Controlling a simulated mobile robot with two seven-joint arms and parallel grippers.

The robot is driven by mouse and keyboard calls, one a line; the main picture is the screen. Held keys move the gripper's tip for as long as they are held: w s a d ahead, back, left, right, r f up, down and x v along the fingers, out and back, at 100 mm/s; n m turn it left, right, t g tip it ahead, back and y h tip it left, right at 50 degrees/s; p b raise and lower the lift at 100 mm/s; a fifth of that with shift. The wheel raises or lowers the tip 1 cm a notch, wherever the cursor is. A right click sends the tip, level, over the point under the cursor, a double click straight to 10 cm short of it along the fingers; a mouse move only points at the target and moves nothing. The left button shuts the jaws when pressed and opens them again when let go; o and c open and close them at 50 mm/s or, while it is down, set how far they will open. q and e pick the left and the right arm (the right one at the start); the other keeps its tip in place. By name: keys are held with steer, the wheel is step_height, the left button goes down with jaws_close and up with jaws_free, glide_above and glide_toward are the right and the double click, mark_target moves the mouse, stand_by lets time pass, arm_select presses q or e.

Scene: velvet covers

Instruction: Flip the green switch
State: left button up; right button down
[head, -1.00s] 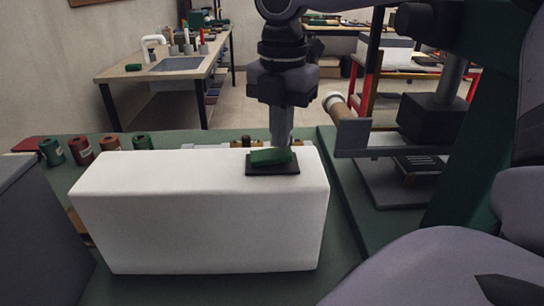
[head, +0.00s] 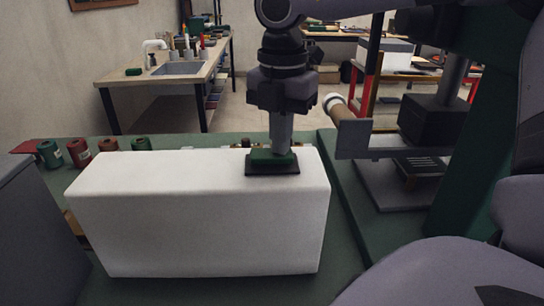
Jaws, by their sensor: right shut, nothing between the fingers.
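The green switch (head: 266,159) is a rocker on a dark base plate (head: 272,171), set on top of a white box (head: 200,222) near its right end. My right gripper (head: 283,150) points straight down, shut and empty. Its tip is at the right part of the green rocker and appears to touch it. The fingertip hides a little of the switch's back right. The rocker looks close to level. My left gripper is not in view.
Several small spools (head: 80,152) stand behind the box at left. A grey block (head: 35,230) is at the left edge. A press-like machine (head: 435,120) stands at right. A bench with a sink (head: 180,69) is farther back.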

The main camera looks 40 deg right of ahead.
steer(key=shift+r+p, duration=2.35)
steer(key=shift+r, duration=1.1)
steer(key=shift+f, duration=0.1)
